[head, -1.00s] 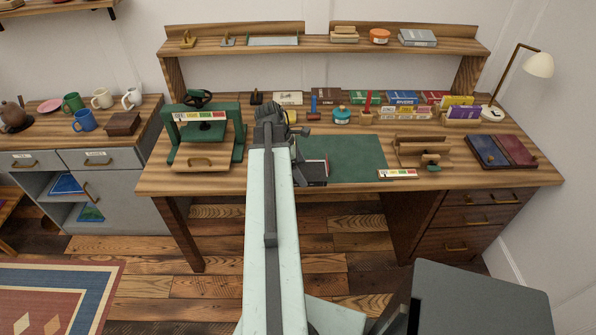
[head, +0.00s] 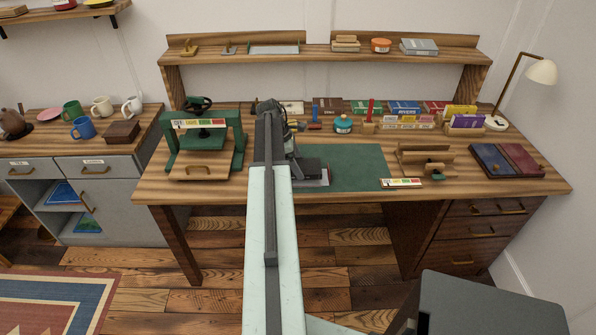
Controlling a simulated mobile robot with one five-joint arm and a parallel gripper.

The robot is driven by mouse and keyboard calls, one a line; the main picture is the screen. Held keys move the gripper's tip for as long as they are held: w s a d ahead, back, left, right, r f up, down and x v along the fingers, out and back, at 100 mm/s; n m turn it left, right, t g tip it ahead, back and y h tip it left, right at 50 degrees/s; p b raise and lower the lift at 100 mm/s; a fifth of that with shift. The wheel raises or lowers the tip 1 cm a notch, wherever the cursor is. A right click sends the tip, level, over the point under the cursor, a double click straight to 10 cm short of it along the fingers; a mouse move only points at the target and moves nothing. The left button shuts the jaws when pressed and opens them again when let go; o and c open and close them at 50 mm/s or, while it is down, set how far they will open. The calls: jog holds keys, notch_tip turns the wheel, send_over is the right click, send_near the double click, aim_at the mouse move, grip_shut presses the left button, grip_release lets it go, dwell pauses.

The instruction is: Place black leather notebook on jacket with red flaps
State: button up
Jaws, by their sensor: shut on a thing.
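The black leather notebook (head: 308,165) is a small dark block at the left part of the green mat, just right of my arm. My gripper (head: 290,150) is shut on it, though the arm partly hides the fingers. The jacket with red flaps (head: 325,181) lies on the mat under or right beside the notebook. Only a pale edge with a little red shows at its right and front. I cannot tell whether the notebook touches the jacket or is held just above it.
The green mat (head: 357,165) is clear to the right. A green press (head: 206,140) stands left of my arm. A wooden stand (head: 425,160), a striped label strip (head: 401,183) and two-coloured covers (head: 507,160) lie to the right. Books, a teal pot (head: 343,124) and boxes line the back.

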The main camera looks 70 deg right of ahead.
jog(key=shift+w+d, duration=0.35)
jog(key=shift+d, duration=0.1)
notch_tip(320, 180, down, 4)
jog(key=b, duration=0.4)
jog(key=shift+s+a, duration=0.1)
jog(key=shift+a, duration=0.05)
jog(key=o, duration=1.6)
jog(key=shift+r, duration=0.1)
jog(key=shift+r+p, duration=0.25)
jog(key=shift+p, duration=0.05)
jog(key=p+v, duration=1)
jog(key=v, duration=0.1)
jog(key=shift+r+p, duration=0.2)
jog(key=shift+p, duration=0.1)
jog(key=shift+r, duration=0.25)
jog(key=shift+a+f, duration=0.1)
